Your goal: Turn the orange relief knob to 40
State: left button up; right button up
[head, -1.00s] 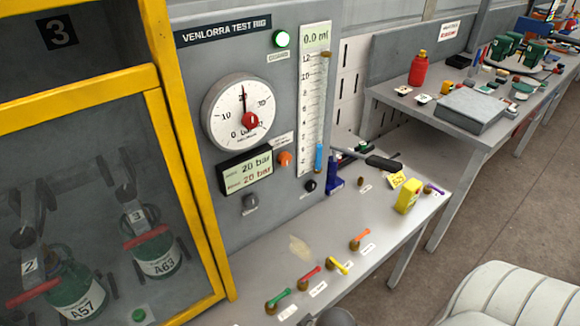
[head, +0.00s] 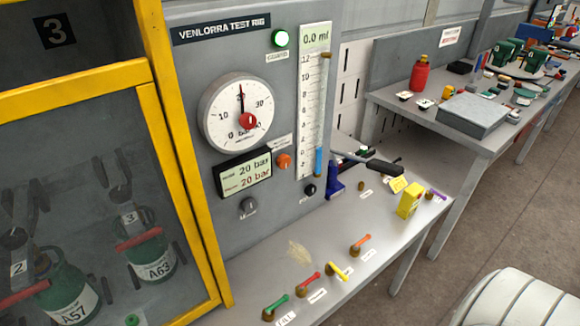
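The orange relief knob (head: 284,161) sits on the grey panel of the Venlorra test rig (head: 222,29), right of a small display (head: 244,173). Both display lines read 20 bar. Above it, the round white gauge (head: 214,112) has a red hub, and its needle points nearly straight up at about 20. A dark grey knob (head: 248,205) is below the display and a black knob (head: 310,190) is below the measuring column. Neither gripper is in view, and nothing touches the orange knob.
A yellow-framed guard (head: 185,190) with green bottles behind it stands at left. Several coloured-handled valves (head: 360,245) line the bench (head: 255,270) below the panel. A yellow block (head: 409,200) and blue tool (head: 335,178) stand further right. Space in front of the panel looks clear.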

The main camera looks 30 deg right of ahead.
aim_at(284, 161)
jog(key=l, duration=0.65)
jog(key=k+l+u, duration=0.1)
jog(key=l, duration=1.25)
jog(key=k+u, duration=0.05)
